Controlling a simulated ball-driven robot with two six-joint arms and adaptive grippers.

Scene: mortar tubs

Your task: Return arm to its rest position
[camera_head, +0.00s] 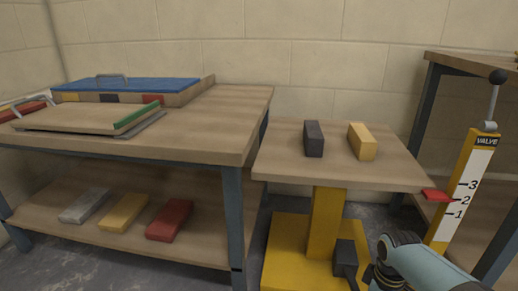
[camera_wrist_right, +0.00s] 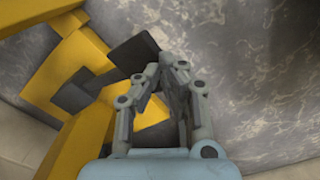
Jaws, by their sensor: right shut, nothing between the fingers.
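My right gripper (camera_wrist_right: 174,62) shows in the right wrist view with its fingertips together and nothing between them. It is over the grey floor (camera_wrist_right: 245,50), beside the yellow base of the pedestal table (camera_wrist_right: 75,60). In the head view my right arm comes in at the lower right, to the right of that yellow base (camera_head: 290,240). The fingers are hard to make out there. My left arm and gripper are not in view.
A dark block (camera_head: 314,139) and a yellow block (camera_head: 361,141) sit apart on the pedestal table top (camera_head: 285,165). A yellow valve gauge (camera_head: 465,185) with a lever stands right. A workbench (camera_head: 215,125) at left holds trays; its lower shelf has three bricks.

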